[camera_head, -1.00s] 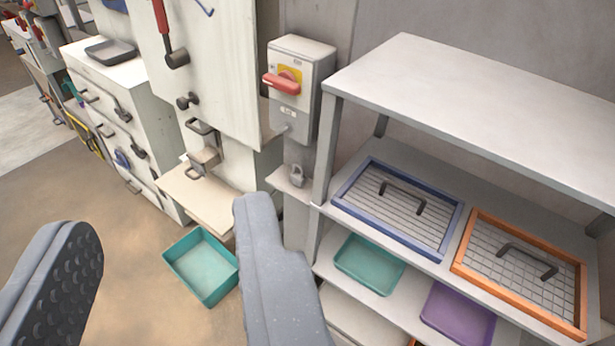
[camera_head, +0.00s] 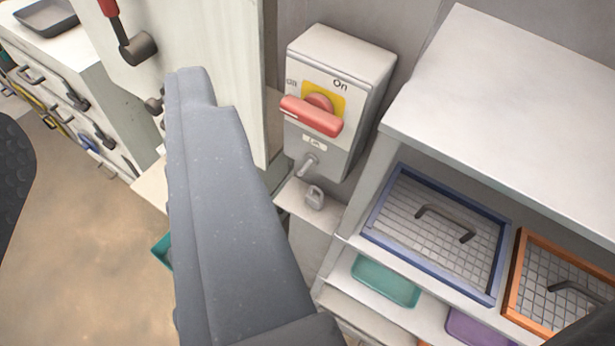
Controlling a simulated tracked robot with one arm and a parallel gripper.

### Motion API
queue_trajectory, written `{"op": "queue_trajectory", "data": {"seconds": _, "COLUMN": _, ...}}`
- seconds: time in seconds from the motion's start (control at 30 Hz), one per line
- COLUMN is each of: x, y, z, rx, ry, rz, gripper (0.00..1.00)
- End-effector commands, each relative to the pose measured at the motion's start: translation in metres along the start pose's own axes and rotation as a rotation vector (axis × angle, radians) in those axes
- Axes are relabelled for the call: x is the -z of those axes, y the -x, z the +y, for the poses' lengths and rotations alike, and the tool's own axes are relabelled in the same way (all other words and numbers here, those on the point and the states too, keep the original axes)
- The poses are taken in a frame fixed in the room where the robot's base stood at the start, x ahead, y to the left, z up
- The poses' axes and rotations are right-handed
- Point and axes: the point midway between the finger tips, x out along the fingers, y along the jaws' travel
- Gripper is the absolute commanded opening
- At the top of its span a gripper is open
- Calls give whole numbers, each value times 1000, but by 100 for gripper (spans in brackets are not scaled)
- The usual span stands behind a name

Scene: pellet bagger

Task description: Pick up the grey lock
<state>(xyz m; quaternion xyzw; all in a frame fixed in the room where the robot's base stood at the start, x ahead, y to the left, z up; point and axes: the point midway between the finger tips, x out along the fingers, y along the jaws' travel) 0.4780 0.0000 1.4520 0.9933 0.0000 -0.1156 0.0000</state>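The grey lock (camera_head: 315,197) is a small padlock standing on a narrow pale ledge (camera_head: 293,204) below the switch box (camera_head: 335,100). My gripper (camera_head: 95,120) is open and empty. Its right finger is large in the middle-left of the picture, to the left of the lock and nearer to the camera. Its left finger shows only in part at the left edge. The lock is apart from both fingers and in plain view.
The switch box has a red handle (camera_head: 311,116) and a small grey peg (camera_head: 307,166) above the lock. A shelf unit (camera_head: 480,90) with a blue-framed screen (camera_head: 432,235) and an orange-framed screen (camera_head: 517,270) stands close on the right. A white cabinet panel (camera_head: 215,50) is behind the right finger.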

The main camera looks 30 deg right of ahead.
Motion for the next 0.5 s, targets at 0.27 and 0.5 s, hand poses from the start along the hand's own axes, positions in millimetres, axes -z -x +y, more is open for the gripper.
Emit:
{"op": "queue_trajectory", "data": {"seconds": 0.27, "x": 0, "y": 0, "z": 0, "rx": 0, "ry": 0, "rz": 0, "gripper": 42}}
{"op": "queue_trajectory", "data": {"seconds": 0.5, "x": -33, "y": -39, "z": 2, "rx": -57, "ry": 155, "rz": -96, "gripper": 64}}
